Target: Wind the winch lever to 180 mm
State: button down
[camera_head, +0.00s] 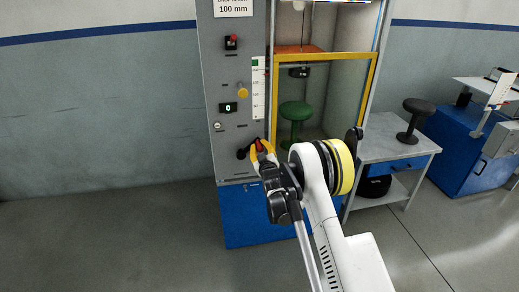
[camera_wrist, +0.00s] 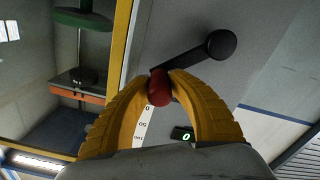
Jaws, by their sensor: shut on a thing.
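The winch lever is a black crank arm (camera_wrist: 196,58) with a round black hub (camera_wrist: 221,44) and a red knob (camera_wrist: 159,90) at its end. In the head view the red knob (camera_head: 259,146) is low on the front of the grey machine panel (camera_head: 235,60), with the lever's black hub to its left. My gripper (camera_head: 260,149) has its yellow fingers around the knob; the wrist view shows both fingers closed on its sides. A white scale (camera_head: 258,95) with a green top runs up the panel above the lever. A sign (camera_head: 233,8) reads 100 mm.
A small display (camera_head: 228,107) reads 0. The floor at left is clear.

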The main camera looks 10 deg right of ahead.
jog(key=shift+a+r+n, duration=0.15)
jog(key=shift+r+n, duration=0.15)
jog(key=shift+n, duration=0.1)
jog(key=c, duration=1.2)
grip_release()
jog(key=s, duration=1.2)
jog(key=shift+w+r, duration=0.1)
